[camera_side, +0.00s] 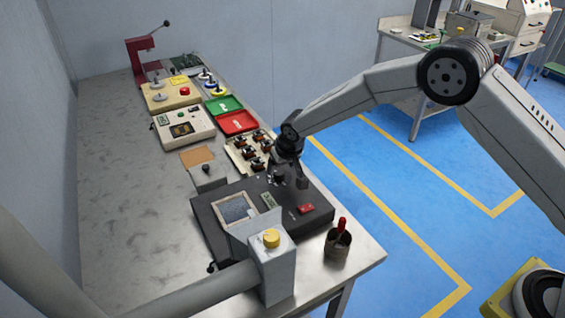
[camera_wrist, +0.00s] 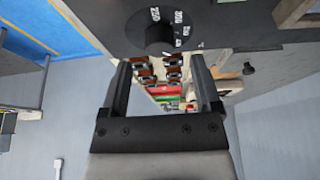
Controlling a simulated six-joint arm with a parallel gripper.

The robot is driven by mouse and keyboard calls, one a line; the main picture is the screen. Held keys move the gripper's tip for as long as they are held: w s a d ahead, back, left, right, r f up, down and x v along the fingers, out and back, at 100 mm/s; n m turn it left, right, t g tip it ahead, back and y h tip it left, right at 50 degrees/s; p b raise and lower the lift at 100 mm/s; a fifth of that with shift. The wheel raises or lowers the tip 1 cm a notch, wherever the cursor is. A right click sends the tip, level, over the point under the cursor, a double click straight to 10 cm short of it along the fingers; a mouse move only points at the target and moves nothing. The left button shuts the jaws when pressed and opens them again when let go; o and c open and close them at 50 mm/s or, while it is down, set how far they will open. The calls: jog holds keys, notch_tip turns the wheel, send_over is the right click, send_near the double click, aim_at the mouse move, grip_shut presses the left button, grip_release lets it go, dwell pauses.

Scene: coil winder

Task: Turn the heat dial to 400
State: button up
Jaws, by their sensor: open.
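The heat dial (camera_wrist: 158,36) is a dark round knob in the wrist view, on a black face with white numbers around it. I read 250 and 300; the smaller marks to the right are not clear, nor is the dial's setting. My gripper (camera_wrist: 162,63) is open, its two fingers spread to either side below the dial, with nothing between them. The dial appears apart from the fingertips. In the side view my gripper (camera_side: 290,182) is over the back right of the black machine (camera_side: 215,237); I cannot make out the dial there.
The machine's top holds a framed pane (camera_side: 237,210), a small display (camera_side: 268,200) and a red switch (camera_side: 305,209). A grey post with a yellow cap (camera_side: 271,238) stands in front. A cup (camera_side: 337,247) with a red-handled tool stands right. A component tray (camera_side: 238,158) lies behind.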

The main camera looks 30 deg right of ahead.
aim_at(285, 185)
jog(key=v, duration=0.4)
jog(key=shift+s+r, duration=0.15)
jog(key=shift+r, duration=0.15)
jog(key=s+d+r, duration=0.2)
jog(key=s+d, duration=0.3)
jog(key=s, duration=0.5)
jog(key=s+d+r+g, duration=0.1)
jog(key=s+d+r, duration=0.1)
jog(key=s+d, duration=0.3)
jog(key=s+d+r, duration=0.1)
jog(key=s+d, duration=0.3)
jog(key=s, duration=1)
jog(key=shift+s+d+r+g, duration=0.35)
jog(key=shift+d+r+g, duration=0.05)
